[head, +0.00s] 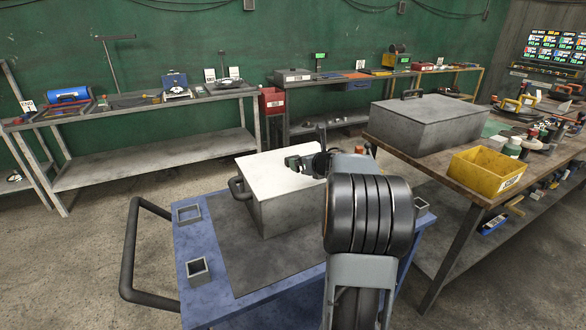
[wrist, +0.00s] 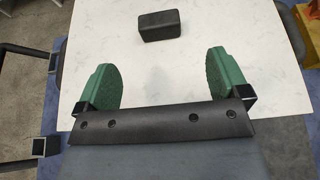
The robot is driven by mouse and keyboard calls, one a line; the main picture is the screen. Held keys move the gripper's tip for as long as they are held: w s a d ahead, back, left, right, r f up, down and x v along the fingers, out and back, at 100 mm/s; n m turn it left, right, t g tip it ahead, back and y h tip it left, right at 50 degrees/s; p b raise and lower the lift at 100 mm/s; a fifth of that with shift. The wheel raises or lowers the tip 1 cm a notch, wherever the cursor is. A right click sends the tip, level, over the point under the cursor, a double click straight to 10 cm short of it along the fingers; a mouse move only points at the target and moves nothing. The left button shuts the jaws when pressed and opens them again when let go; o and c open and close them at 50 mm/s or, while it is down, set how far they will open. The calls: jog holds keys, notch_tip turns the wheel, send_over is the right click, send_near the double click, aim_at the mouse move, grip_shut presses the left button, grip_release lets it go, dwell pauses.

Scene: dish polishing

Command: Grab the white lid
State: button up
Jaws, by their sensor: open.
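The white lid (head: 268,176) lies flat on a grey metal box (head: 290,214) on the blue cart. In the wrist view the white lid (wrist: 162,85) fills most of the upper picture, with a dark block-shaped handle (wrist: 160,25) on it. My gripper (head: 302,163) is over the lid in the head view. In the wrist view my gripper (wrist: 162,58) has its two green fingers spread wide, with nothing between them. The handle lies beyond the fingertips, roughly centred between them. My arm hides part of the lid's right side in the head view.
The blue cart (head: 190,236) has a dark mat (head: 235,250), square sockets and a black push handle (head: 130,250). On the right, a workbench bears a large grey lidded box (head: 425,125) and a yellow bin (head: 488,174). More benches stand along the green wall.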

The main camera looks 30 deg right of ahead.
jog(key=shift+p+x, duration=0.5)
jog(key=shift+x, duration=3.85)
jog(key=shift+a, duration=0.1)
jog(key=shift+c, duration=0.4)
jog(key=c, duration=1.5)
jog(key=shift+r, duration=0.1)
jog(key=shift+c, duration=0.3)
jog(key=shift+r, duration=0.1)
